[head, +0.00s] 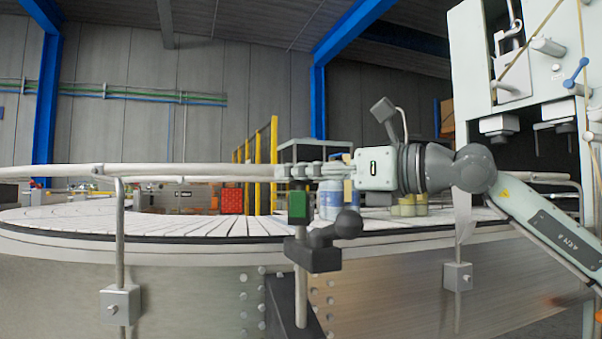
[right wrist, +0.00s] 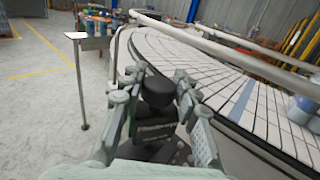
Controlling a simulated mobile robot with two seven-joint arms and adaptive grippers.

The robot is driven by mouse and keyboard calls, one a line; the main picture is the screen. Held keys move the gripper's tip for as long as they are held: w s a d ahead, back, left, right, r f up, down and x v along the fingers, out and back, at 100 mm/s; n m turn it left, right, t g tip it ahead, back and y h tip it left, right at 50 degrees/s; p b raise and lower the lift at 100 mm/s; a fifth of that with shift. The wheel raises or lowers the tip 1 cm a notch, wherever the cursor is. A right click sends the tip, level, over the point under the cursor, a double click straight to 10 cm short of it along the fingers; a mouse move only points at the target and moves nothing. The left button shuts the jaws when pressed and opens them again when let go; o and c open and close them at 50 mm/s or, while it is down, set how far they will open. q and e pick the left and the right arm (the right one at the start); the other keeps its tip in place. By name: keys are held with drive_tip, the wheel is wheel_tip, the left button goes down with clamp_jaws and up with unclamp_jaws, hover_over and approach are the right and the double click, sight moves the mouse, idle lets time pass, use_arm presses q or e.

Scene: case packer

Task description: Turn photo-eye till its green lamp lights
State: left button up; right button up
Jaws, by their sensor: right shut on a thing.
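The photo-eye (head: 299,203) is a small dark box with a green patch on its front, on a bracket in front of the conveyor in the head view. I cannot tell whether the green patch is a lit lamp. Below it are a dark clamp (head: 313,256) on an upright rod and a round black knob (head: 348,223). My right gripper (head: 288,171) comes in from the right, level, with its fingers at the top of the photo-eye. In the right wrist view my right gripper (right wrist: 158,82) is shut on the photo-eye, whose body is partly hidden there. My left gripper is not in view.
Blue-white containers (head: 331,199) stand on the conveyor. A machine (head: 530,85) rises at the right. Open floor (right wrist: 40,110) lies left in the right wrist view.

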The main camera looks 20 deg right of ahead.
drive_tip(key=shift+n+g+y, duration=0.3)
drive_tip(key=shift+c, duration=0.4)
drive_tip(key=shift+w+n+g+y+p, duration=0.1)
drive_tip(key=shift+n+g+y+p, duration=0.25)
drive_tip(key=shift+n+g+y, duration=0.6)
drive_tip(key=n+g+y, duration=0.2)
drive_tip(key=g, duration=0.1)
drive_tip(key=shift+r+g, duration=0.1)
drive_tip(key=shift+g, duration=0.15)
drive_tip(key=shift+n+g+y+p, duration=0.25)
drive_tip(key=shift+n+g+p, duration=0.2)
drive_tip(key=shift+n+g, duration=0.1)
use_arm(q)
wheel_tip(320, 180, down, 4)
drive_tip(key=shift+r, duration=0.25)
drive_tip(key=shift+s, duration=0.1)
use_arm(e)
drive_tip(key=o, duration=1.2)
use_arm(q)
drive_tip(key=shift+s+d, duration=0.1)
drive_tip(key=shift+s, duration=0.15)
